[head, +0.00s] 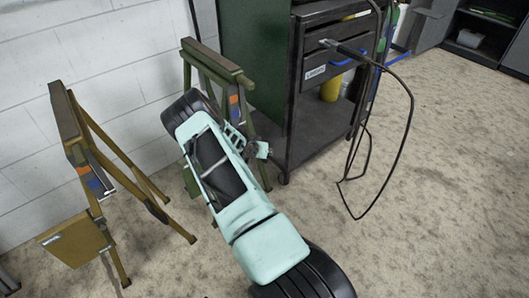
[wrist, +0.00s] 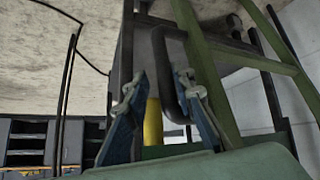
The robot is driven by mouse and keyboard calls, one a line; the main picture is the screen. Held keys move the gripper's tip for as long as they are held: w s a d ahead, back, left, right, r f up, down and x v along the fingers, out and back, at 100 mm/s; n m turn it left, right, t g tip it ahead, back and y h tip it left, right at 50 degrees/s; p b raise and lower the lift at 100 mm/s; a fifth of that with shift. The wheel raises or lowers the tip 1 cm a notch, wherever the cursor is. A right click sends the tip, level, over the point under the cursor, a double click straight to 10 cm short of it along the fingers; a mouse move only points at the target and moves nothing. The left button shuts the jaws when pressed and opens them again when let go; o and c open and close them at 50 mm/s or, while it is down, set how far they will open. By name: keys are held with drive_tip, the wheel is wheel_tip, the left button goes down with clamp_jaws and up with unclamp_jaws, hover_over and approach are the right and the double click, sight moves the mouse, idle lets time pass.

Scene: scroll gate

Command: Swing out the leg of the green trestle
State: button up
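The green trestle (head: 218,62) stands upright against the wall in the head view, partly hidden behind my arm. Its legs look close together, and an orange and blue patch marks one leg. In the wrist view a green bar of the trestle (wrist: 207,75) slants down just right of my fingers. My gripper (wrist: 161,82) is open, its two blue fingers apart. A dark curved bar (wrist: 166,45) shows around the gap near the right finger; I cannot tell whether it touches or what it belongs to. In the head view my gripper (head: 262,150) is beside the trestle's right-hand legs.
A brown-yellow trestle (head: 66,115) stands with spread legs at left. A dark drawer cart (head: 300,95) with a blue handle and hanging black cables (head: 408,110) stands close right of the green trestle. A yellow cylinder (head: 330,88) is on the cart. The floor at right is open.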

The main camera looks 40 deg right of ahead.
idle(0.4)
drive_tip(key=shift+w+a+r, duration=0.1)
drive_tip(key=shift+a+r, duration=0.15)
drive_tip(key=v, duration=1.1)
drive_tip(key=shift+r, duration=0.2)
drive_tip(key=shift+a, duration=0.1)
